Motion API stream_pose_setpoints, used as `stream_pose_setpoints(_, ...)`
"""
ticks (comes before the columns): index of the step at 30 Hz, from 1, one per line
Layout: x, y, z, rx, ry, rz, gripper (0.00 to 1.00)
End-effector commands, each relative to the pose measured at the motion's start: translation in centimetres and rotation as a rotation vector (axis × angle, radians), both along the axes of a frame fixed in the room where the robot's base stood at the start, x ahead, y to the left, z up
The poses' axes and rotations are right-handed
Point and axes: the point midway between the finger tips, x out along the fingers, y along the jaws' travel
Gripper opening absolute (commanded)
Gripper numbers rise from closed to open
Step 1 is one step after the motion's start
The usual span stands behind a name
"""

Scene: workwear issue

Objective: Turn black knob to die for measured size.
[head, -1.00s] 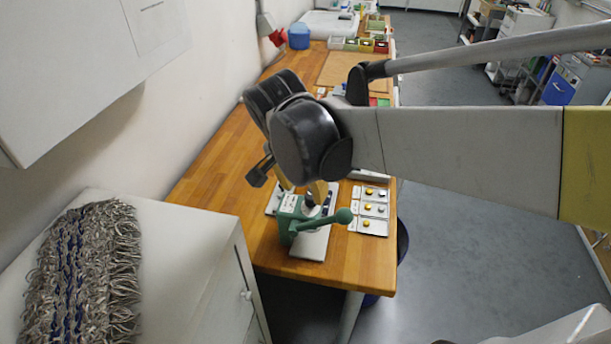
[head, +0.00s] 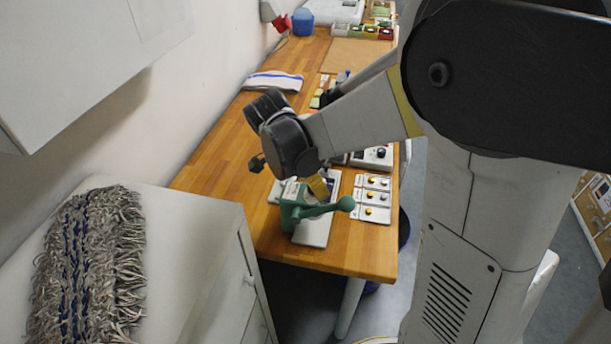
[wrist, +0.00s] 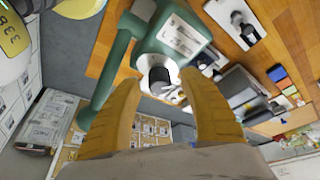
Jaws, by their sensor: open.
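The green press (head: 291,212) stands on a pale base plate at the near end of the wooden bench, its ball-ended lever (head: 345,203) pointing right. In the wrist view, the black knob (wrist: 159,76) sits in a white ring on the green press body (wrist: 126,42), beside a printed label (wrist: 182,36). My gripper (wrist: 161,84) is open, its yellow fingers pointing at the knob, one tip to each side. I see gaps beside the knob but cannot tell the height between tips and knob. In the head view my gripper (head: 318,187) is just above the press and hides the knob.
A panel with several yellow round pieces (head: 371,197) lies right of the press. Behind it stands a pale box with a black dial (head: 381,152). A striped towel (head: 273,81) lies near the wall. A white cabinet with a shaggy mop (head: 87,262) stands at left.

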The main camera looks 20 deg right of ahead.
Motion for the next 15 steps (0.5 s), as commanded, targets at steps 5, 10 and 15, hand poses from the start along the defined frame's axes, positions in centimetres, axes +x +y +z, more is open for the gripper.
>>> stream_pose_setpoints(5,0.05,-0.29,-0.68,0.000,0.000,0.000,0.50)
stream_pose_setpoints(10,0.05,-0.29,-0.64,0.000,0.000,0.000,0.50)
stream_pose_setpoints(15,0.04,-0.28,-0.63,0.000,-0.001,0.000,0.09)
